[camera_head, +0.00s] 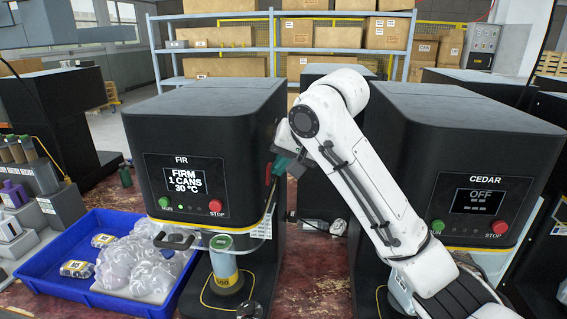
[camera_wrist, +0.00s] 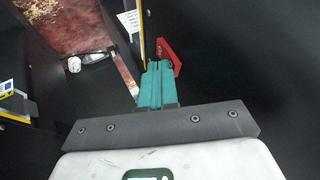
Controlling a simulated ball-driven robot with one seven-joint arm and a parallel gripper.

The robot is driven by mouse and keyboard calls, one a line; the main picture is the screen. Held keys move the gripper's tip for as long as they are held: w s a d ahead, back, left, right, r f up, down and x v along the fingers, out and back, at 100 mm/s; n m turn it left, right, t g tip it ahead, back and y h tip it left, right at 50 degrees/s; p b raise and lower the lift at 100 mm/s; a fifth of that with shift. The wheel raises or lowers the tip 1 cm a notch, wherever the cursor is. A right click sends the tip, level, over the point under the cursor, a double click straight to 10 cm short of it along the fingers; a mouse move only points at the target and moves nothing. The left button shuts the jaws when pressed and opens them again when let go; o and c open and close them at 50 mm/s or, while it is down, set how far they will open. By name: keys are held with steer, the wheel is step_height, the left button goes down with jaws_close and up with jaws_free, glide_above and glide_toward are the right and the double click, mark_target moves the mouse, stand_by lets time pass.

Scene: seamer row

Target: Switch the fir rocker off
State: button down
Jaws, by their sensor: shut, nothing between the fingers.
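The FIR machine (camera_head: 205,140) is a black housing whose lit display (camera_head: 185,175) reads "FIRM 1 CANS 30 °C". A small green light glows below the display. A red rocker (camera_head: 267,173) sits on its right side wall, partly hidden by my gripper in the head view. The red rocker (camera_wrist: 169,54) shows tilted in the wrist view, just beyond and right of my fingertips. My gripper (camera_head: 277,166) has teal fingers, shut and empty, beside that side wall. The fingertips (camera_wrist: 158,68) are very close to the rocker; I cannot tell whether they touch it.
The CEDAR machine (camera_head: 468,160) stands right, its display reading "OFF", with my arm in front. FIR's front has a green RUN button (camera_head: 164,202) and red STOP button (camera_head: 216,205). A can (camera_head: 222,262) stands below. A blue tray (camera_head: 50,285) is at left.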

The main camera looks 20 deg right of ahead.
steer(key=shift+a+r, duration=0.1)
steer(key=shift+r, duration=0.15)
steer(key=shift+r+p, duration=0.65)
steer(key=shift+p, duration=0.25)
